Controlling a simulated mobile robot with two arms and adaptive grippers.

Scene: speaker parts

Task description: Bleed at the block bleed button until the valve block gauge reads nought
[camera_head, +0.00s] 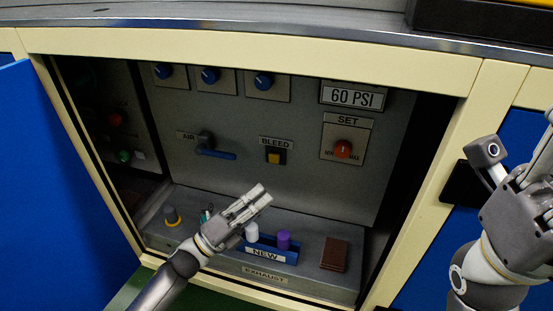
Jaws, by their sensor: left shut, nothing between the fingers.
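The yellow bleed button (275,157) sits in a dark square housing under a BLEED label, on the grey panel inside the open cabinet. A white plate (353,97) at the panel's upper right reads 60 PSI; I cannot tell if it is the valve block gauge, and no gauge reading nought shows. My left gripper (264,194) is shut and empty, below the button and apart from it, in front of the lower ledge. My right gripper (513,150) is at the right edge, outside the cabinet, its fingers spread and partly cut off by the frame.
A blue-handled AIR valve (215,153) is left of the button, a red SET knob (343,149) right. Blue knobs (264,80) line the top. Below are a blue NEW tray (283,256) holding a purple piece (284,239), and a brown block (334,254). The open blue door (60,190) stands left.

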